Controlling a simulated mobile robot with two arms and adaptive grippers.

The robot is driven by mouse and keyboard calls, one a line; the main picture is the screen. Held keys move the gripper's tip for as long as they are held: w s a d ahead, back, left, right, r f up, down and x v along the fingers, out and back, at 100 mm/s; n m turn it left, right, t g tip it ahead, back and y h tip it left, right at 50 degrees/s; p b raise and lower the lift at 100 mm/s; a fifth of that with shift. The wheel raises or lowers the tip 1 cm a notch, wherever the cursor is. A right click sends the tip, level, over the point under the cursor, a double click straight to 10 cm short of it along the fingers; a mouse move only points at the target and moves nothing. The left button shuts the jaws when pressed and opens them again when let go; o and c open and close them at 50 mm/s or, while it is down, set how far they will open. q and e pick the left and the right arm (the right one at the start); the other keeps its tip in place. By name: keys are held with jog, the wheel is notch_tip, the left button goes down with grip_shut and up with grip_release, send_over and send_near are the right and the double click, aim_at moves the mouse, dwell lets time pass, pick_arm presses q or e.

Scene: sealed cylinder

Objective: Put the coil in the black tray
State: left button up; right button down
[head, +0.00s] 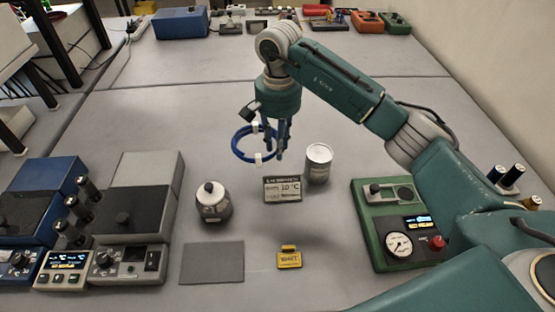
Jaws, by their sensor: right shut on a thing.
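The coil (240,155), a blue ring with white ties, hangs from my right gripper (281,148), which is shut on its right side. The gripper points down and holds the coil above the middle of the bench. A dark grey flat square (212,262) lies at the front, below and left of the coil; I cannot tell whether it is a tray or a mat. A dark, shallow tray-like thing (330,26) with small items stands at the back. My left gripper is not in view.
Near the gripper stand a silver can (318,163), a small display sign (282,189) and a dark jar (213,202). A yellow tag (289,257) lies in front. A green gauge box (392,222) is at right, grey instruments (132,217) at left.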

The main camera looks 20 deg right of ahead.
aim_at(278, 172)
notch_tip(278, 172, down, 6)
jog(key=shift+f+p, duration=0.25)
jog(key=shift+p, duration=0.55)
jog(key=shift+f, duration=0.5)
jog(key=shift+f+b, duration=0.2)
jog(key=shift+b, duration=0.1)
jog(key=c, duration=1.7)
grip_release()
jog(key=shift+c, duration=0.2)
jog(key=shift+r, duration=0.1)
